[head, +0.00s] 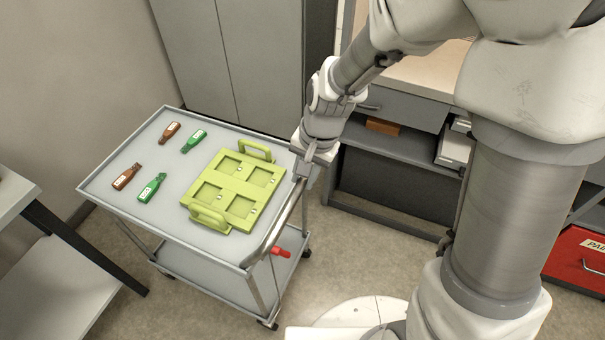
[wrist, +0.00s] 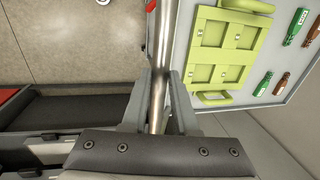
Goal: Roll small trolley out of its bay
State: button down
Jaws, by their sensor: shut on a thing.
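The small trolley (head: 178,165) is a grey two-shelf cart on castors, standing upright on the floor. Its metal handle bar (head: 283,217) runs along the right side and crosses the wrist view (wrist: 163,40). My gripper (head: 303,174) is shut on this bar near its far end; in the wrist view its two fingers (wrist: 161,82) sit on either side of it. A red part (head: 280,252) sticks out below the handle. On the top shelf lie a lime-green carrier (head: 237,184) with two handles and several small brown and green bottles (head: 160,187).
A table (head: 20,190) with dark legs stands close on the left. A tall grey cabinet (head: 240,60) and a wall are behind the trolley. A desk with shelves (head: 400,150) stands at back right, with a red case (head: 575,262) further right. Open floor (head: 345,240) lies right of the trolley.

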jog(key=c, duration=0.7)
grip_release()
jog(key=shift+r, duration=0.1)
jog(key=d+r+p, duration=0.1)
jog(key=r, duration=0.4)
jog(key=s+d+r+p, duration=0.1)
jog(key=r, duration=0.5)
jog(key=d+r+p, duration=0.1)
jog(key=r, duration=0.5)
jog(key=shift+s, duration=0.15)
